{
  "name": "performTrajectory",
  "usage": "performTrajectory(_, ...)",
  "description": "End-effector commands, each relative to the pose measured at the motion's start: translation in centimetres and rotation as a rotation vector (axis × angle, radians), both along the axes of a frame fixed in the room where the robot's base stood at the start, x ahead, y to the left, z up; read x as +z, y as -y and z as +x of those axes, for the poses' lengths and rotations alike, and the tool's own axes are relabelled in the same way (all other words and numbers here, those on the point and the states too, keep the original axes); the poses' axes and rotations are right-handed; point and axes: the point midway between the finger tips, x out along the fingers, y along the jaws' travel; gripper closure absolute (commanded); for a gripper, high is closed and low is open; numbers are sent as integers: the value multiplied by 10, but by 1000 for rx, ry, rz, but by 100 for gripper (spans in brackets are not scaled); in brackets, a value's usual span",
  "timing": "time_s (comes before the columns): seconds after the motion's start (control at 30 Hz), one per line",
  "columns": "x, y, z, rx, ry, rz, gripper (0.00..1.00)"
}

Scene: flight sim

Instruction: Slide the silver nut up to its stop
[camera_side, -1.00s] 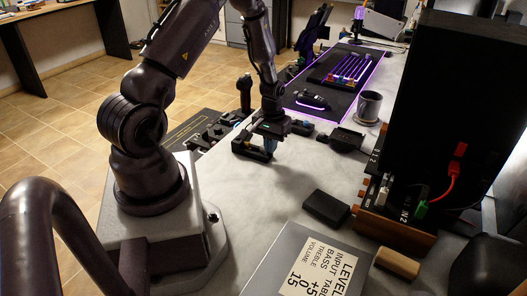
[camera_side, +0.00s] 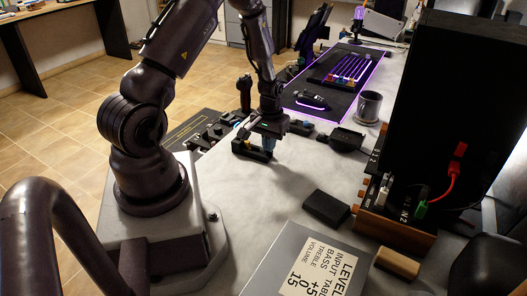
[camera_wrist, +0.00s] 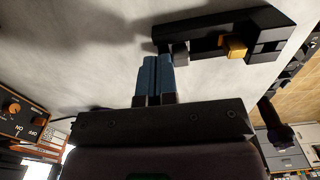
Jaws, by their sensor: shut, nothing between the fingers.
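My gripper (camera_wrist: 158,78) has blue fingers that are pressed together with nothing between them. In the wrist view its tips are just beside the left end of a black block-like unit (camera_wrist: 212,27). The silver nut (camera_wrist: 181,53) shows there as a small grey piece on the unit's near side, close to the right fingertip; I cannot tell whether they touch. A yellow nut (camera_wrist: 234,47) sits further right on the same unit. In the side view my gripper (camera_side: 269,143) points down at the black unit (camera_side: 248,150) and partly hides it; the silver nut cannot be made out there.
A joystick (camera_side: 244,92) and a control panel stand behind the unit. A black device (camera_side: 346,139), a mug (camera_side: 369,106) and a purple-lit mat lie to the right. A black block (camera_side: 326,208) and a grey box are nearer. The grey tabletop in front of the unit is clear.

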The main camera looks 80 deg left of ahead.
Motion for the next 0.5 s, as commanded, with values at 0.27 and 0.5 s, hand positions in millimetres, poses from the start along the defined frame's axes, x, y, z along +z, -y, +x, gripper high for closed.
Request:
performTrajectory(0.27, 0, -2, -2, -1, 0, 0, 100)
performTrajectory(0.5, 0, -4, -4, -1, 0, 0, 100)
